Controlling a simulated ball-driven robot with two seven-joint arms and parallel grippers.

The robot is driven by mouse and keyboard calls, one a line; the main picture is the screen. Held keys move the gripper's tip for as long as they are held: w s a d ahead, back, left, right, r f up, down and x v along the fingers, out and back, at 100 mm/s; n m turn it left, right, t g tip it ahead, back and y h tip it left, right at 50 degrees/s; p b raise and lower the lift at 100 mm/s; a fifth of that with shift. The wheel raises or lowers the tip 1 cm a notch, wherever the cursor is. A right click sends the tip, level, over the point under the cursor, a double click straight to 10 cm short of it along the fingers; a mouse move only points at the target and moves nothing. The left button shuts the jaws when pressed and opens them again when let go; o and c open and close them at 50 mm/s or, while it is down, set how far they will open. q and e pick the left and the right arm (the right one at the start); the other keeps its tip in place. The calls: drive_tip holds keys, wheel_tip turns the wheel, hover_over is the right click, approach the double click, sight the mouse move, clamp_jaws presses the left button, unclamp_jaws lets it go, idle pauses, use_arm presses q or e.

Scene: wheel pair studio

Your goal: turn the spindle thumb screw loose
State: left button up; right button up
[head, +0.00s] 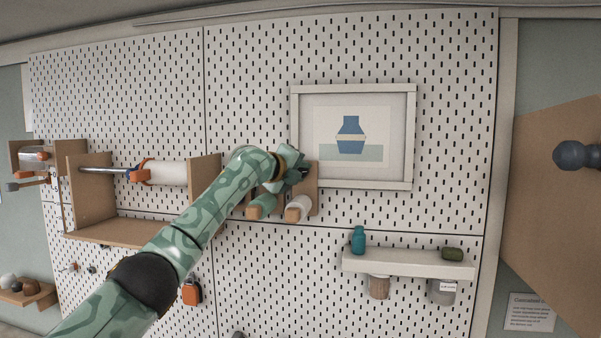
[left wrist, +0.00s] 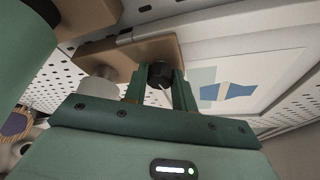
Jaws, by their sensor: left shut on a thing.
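The spindle thumb screw (left wrist: 160,74) is a dark ribbed knob in the left wrist view. It sits at the end of a wooden block (left wrist: 128,57). My left gripper (left wrist: 160,82) has one finger on each side of the knob and is shut on it. In the head view my left gripper (head: 292,172) is at the wooden holder on the pegboard, and the gripper and arm hide the screw there. A green roll (head: 262,206) and a white roll (head: 299,207) stick out just below the gripper. My right gripper is not in view.
A framed picture (head: 411,150) hangs close to the right of the gripper. A wooden shelf unit (head: 92,196) with a white roll (head: 168,173) is to the left. A white shelf (head: 410,264) with a teal bottle (head: 358,240) is lower right. The upper pegboard is clear.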

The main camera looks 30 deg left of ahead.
use_arm(q)
drive_tip(key=shift+a+f+n+t+h, duration=0.1)
drive_tip(key=shift+f+n+t+h, duration=0.1)
drive_tip(key=shift+n, duration=0.4)
drive_tip(key=shift+f+n+t+h, duration=0.1)
drive_tip(key=shift+n+t, duration=0.1)
drive_tip(key=shift+n, duration=0.4)
drive_tip(key=shift+r, duration=0.1)
drive_tip(key=o, duration=1)
drive_tip(key=shift+s, duration=0.15)
drive_tip(key=shift+r, duration=0.1)
drive_tip(key=shift+s+a+b, duration=0.1)
drive_tip(key=shift+s+b, duration=0.45)
drive_tip(key=s+b, duration=0.2)
drive_tip(key=s, duration=0.3)
drive_tip(key=s+a+r+b, duration=0.1)
drive_tip(key=s+b, duration=0.1)
drive_tip(key=s, duration=0.3)
drive_tip(key=s+a+b, duration=0.1)
drive_tip(key=s+b, duration=0.1)
drive_tip(key=s, duration=0.3)
drive_tip(key=shift+r, duration=0.15)
